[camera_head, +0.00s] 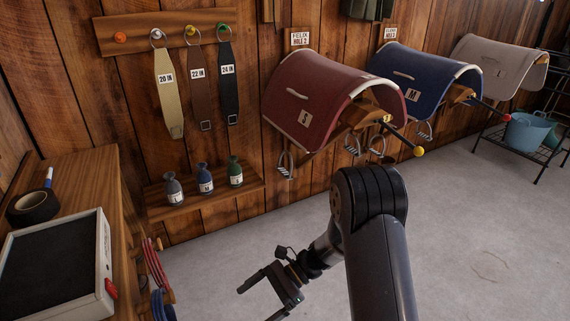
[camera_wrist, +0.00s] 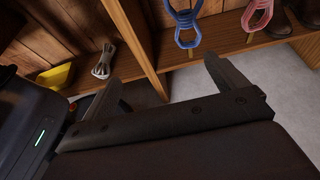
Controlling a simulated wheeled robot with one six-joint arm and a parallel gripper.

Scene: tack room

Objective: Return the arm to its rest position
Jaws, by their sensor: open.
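My gripper (camera_head: 262,290) is at the lower middle of the head view, at the end of my dark arm. Its two fingers are apart, with nothing between them. It hangs over the grey floor, to the right of the wooden cabinet and apart from everything around it. In the wrist view the two fingers of my gripper (camera_wrist: 165,85) stand well apart. The arm is bent, with its elbow high in the middle of the head view and the forearm reaching down to the left.
A wooden cabinet (camera_head: 120,180) with a tablet (camera_head: 55,265) stands at left. A shelf (camera_head: 250,185) holds three bottles. Red (camera_head: 310,105), blue (camera_head: 420,80) and beige (camera_head: 500,65) saddle pads hang on wall racks. Blue (camera_wrist: 185,25) and pink (camera_wrist: 257,15) ropes hang near the fingers.

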